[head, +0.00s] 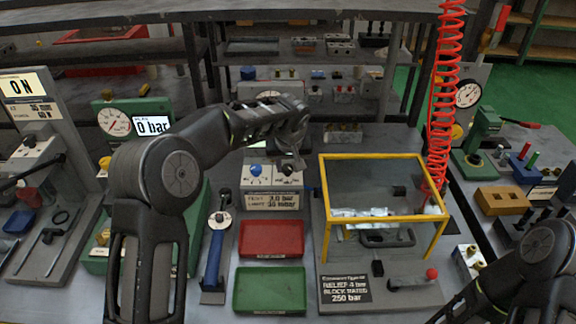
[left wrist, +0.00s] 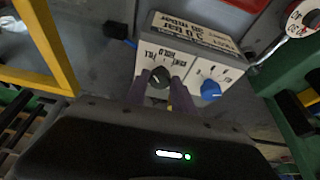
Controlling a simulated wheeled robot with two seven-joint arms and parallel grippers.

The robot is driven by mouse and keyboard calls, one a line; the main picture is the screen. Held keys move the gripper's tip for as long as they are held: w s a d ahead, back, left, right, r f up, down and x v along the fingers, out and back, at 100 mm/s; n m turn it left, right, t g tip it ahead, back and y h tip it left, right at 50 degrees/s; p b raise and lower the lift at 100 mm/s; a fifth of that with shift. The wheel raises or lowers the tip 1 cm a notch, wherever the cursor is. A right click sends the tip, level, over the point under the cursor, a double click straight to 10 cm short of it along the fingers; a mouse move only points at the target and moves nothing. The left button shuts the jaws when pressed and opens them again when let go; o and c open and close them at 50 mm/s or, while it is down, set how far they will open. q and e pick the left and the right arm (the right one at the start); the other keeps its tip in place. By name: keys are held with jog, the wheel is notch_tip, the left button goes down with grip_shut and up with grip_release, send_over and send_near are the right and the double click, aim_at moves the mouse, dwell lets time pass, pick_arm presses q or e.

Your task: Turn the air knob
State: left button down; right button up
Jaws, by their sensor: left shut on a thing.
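A small light control box (head: 258,181) stands on the bench at the middle. It carries a blue knob (head: 256,170), which also shows in the left wrist view (left wrist: 210,89), and a black knob (left wrist: 159,77) with printed positions around it, FILL and HOLD among them. My left gripper (head: 289,163) reaches down over the box's right half. In the left wrist view its two fingers (left wrist: 159,90) are shut around the black knob. In the head view the gripper mostly covers this knob. My right arm shows at the lower right; its gripper is out of the picture.
A red tray (head: 271,255) and a green tray (head: 269,308) lie in front of the box. A yellow-framed clear guard (head: 383,157) stands close on the right, with a red coiled hose (head: 442,110) behind. A gauge (head: 114,121) and "0 bar" display (head: 151,126) stand left.

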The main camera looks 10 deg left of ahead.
pick_arm(q)
jog(key=m, duration=0.2)
jog(key=m+h, duration=0.1)
jog(key=m, duration=0.1)
jog(key=shift+a+h, duration=0.3)
jog(key=shift+a+m+h+p, duration=0.1)
jog(key=shift+m+h+p, duration=0.5)
jog(key=shift+m, duration=1.4)
jog(key=c, duration=1.1)
grip_release()
jog(key=shift+o, duration=0.2)
jog(key=b+v, duration=0.1)
jog(key=v, duration=0.6)
jog(key=shift+r+b, duration=0.35)
jog(key=shift+r, duration=0.05)
